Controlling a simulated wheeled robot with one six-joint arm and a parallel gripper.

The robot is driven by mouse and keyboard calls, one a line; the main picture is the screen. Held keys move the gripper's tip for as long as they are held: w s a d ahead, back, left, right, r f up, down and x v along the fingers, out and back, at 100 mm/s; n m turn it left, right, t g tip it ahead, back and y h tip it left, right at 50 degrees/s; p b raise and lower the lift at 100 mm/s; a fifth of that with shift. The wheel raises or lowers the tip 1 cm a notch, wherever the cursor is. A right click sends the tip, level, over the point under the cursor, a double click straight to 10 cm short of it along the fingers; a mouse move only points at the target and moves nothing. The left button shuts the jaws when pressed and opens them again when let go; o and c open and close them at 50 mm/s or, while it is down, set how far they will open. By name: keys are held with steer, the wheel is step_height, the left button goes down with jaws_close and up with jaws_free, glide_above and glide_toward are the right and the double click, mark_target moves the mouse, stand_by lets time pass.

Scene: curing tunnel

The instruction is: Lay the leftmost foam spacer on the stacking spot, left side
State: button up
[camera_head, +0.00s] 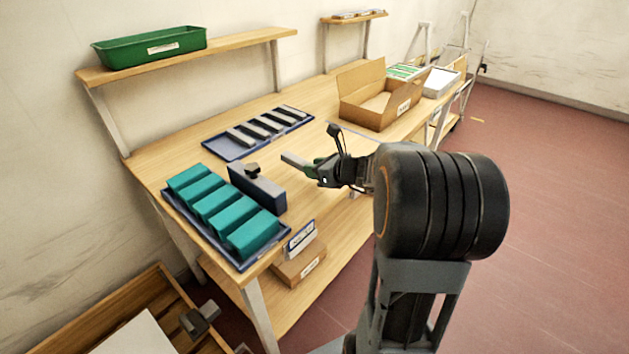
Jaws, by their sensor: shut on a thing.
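My gripper (318,172) is above the wooden table's front side, shut on a pale grey bar (293,159) that looks like a foam spacer. The bar sticks out to the left of the jaws, apart from the tray behind it. Several similar grey spacers (264,127) lie side by side in a flat blue tray (215,148) at the back of the table. The tray's left end is bare. I cannot make out a marked stacking spot; my gripper and arm hide part of the table.
Several teal blocks (220,207) fill a blue tray (176,207) at the front left. A dark blue box (258,190) stands beside them. An open cardboard box (375,108) stands to the right. A green bin (150,47) sits on the shelf above.

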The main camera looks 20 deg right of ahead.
mark_target(314, 186)
steer(key=shift+w+f, duration=0.3)
steer(key=shift+f, duration=0.1)
steer(key=shift+w+f+b, duration=0.15)
steer(key=shift+f+b, duration=0.1)
steer(key=shift+f, duration=0.65)
steer(key=shift+w+f+b, duration=0.1)
steer(key=shift+f+b, duration=0.15)
steer(key=shift+f, duration=0.6)
steer(key=shift+f+b, duration=0.3)
steer(key=shift+b, duration=0.05)
steer(key=o, duration=0.9)
steer(key=shift+r, duration=0.1)
